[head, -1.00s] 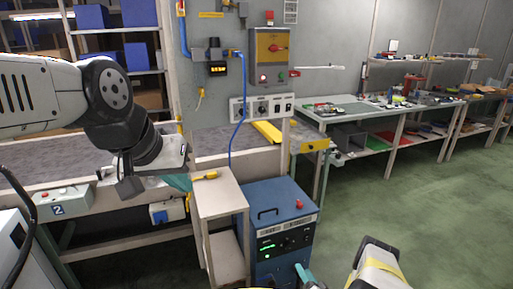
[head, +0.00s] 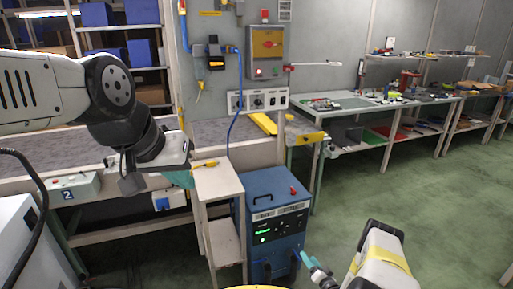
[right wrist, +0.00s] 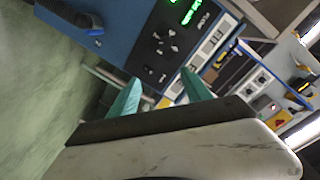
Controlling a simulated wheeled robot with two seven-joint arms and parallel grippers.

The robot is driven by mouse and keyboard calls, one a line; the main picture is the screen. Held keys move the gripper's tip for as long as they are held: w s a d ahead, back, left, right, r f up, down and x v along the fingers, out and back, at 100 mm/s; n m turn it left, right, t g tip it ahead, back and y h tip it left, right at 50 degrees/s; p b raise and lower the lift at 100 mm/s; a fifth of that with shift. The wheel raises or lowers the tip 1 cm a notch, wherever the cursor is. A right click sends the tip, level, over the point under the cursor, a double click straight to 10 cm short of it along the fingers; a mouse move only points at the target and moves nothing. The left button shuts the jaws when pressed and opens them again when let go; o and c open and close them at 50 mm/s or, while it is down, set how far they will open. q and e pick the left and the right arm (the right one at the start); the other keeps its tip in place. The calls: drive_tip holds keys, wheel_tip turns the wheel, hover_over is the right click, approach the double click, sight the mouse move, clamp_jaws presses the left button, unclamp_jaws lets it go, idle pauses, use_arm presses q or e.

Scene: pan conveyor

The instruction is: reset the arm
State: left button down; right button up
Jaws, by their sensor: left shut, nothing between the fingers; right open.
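My left arm comes in from the left in the head view. Its gripper (head: 180,179) has teal fingers, shut and empty, beside the narrow white stand, in front of the grey-topped conveyor bench; whether it touches the stand I cannot tell. My right arm comes in at the bottom right. Its gripper (head: 312,266) points left toward the blue cabinet (head: 259,205), over the green floor. In the right wrist view the right gripper's two teal fingers (right wrist: 160,92) are apart with nothing between them, and the blue cabinet's dark control panel shows beyond them.
The narrow white stand (head: 218,180) has a yellow-handled tool (head: 205,164) on top. A blue cable hangs from the wall box to the cabinet area. A workbench (head: 350,106) with small parts stands at the right back. The green floor at right is clear.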

drive_tip(key=w+d+r+n+g+h, duration=0.1)
drive_tip(key=w+d+r, duration=0.2)
drive_tip(key=w+r, duration=0.6)
drive_tip(key=w+d+r+n+g+h, duration=0.2)
drive_tip(key=w+d+r, duration=0.3)
drive_tip(key=r, duration=0.7)
wheel_tip(320, 180, up, 14)
drive_tip(key=w+a+h, duration=0.1)
drive_tip(key=s+a+r+n+g+h, duration=0.15)
drive_tip(key=s+a+r, duration=0.25)
drive_tip(key=s+r, duration=0.65)
drive_tip(key=s+a+r+m+g, duration=0.15)
drive_tip(key=s+a+r, duration=0.25)
drive_tip(key=s+r, duration=0.7)
drive_tip(key=s+a+r+n+g, duration=0.1)
drive_tip(key=s+a+r, duration=0.1)
drive_tip(key=s, duration=0.5)
drive_tip(key=s+a+r+n+g+y, duration=0.1)
drive_tip(key=s+a+r, duration=0.1)
drive_tip(key=s, duration=0.6)
drive_tip(key=s+a+r+n+g+y, duration=0.1)
drive_tip(key=s+a, duration=0.3)
drive_tip(key=s, duration=0.4)
drive_tip(key=shift+r+g, duration=0.3)
drive_tip(key=shift+r, duration=0.15)
drive_tip(key=shift+w+y, duration=0.1)
drive_tip(key=shift+y, duration=0.15)
